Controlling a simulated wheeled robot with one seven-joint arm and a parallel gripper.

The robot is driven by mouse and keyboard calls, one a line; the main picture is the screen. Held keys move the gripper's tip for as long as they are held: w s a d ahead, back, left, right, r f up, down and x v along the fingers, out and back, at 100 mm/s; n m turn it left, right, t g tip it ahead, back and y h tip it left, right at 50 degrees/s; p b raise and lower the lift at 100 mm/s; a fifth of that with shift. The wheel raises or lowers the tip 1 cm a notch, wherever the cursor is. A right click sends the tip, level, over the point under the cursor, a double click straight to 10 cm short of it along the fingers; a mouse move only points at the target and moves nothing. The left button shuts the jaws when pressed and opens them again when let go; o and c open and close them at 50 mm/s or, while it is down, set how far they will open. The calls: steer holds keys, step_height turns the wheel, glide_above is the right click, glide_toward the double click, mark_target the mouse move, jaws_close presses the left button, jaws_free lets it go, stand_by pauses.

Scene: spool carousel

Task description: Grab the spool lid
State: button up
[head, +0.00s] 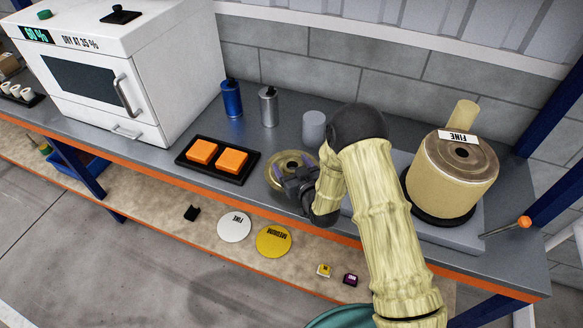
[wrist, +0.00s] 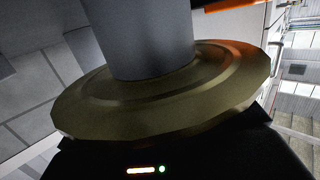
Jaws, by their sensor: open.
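A brass-coloured round disc, which looks like the spool lid (head: 287,159), is on the grey bench by the front edge. My gripper (head: 298,182) is open and right at the disc, covering its lower right part in the head view. In the wrist view the disc (wrist: 165,100) fills the middle, very close to the camera, with a plain grey cylinder (wrist: 140,35) showing above it. The fingertips are hidden there, so I cannot tell whether they touch the disc. A large spool (head: 450,185) with a brown top marked FINE stands at the right.
A black tray (head: 181,159) with two orange blocks lies left of the disc. A small grey cylinder (head: 314,128), a silver bottle (head: 268,107) and a blue bottle (head: 231,98) stand behind. A white oven (head: 165,75) is at left. An orange-handled tool (head: 523,222) sticks out at right.

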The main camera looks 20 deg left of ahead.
mark_target(292, 165)
steer(key=shift+c, duration=0.5)
steer(key=shift+w+r, duration=0.1)
steer(key=c, duration=1.4)
steer(key=shift+r+b, duration=1.25)
steer(key=shift+r, duration=3.75)
